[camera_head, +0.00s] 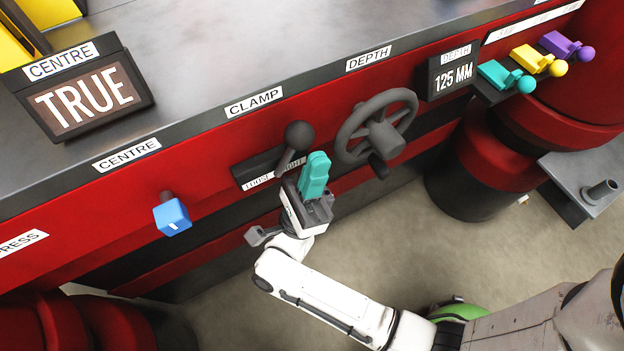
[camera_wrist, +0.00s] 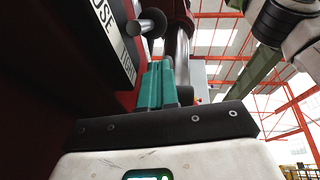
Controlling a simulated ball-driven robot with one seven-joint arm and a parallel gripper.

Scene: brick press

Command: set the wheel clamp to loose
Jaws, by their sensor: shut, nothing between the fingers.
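The clamp lever with its dark round knob (camera_head: 298,135) stands out from a black plate (camera_head: 243,175) under the CLAMP label (camera_head: 254,101). The plate reads LOOSE at left and TIGHT at right, and the lever appears on the TIGHT side. My gripper (camera_head: 317,157) has teal fingers, shut and empty, just right of the lever in the head view. Whether it touches the lever, I cannot tell. In the wrist view the knob (camera_wrist: 153,21) shows beyond and slightly left of my fingertips (camera_wrist: 157,66). Part of the label (camera_wrist: 112,30) shows at the left.
The grey DEPTH handwheel (camera_head: 378,135) is close to the right of my gripper. A blue CENTRE knob (camera_head: 173,214) is at the left. Teal, yellow and purple levers (camera_head: 553,61) are at the far right. The TRUE display (camera_head: 87,95) stands on the bench. Floor is open below the press.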

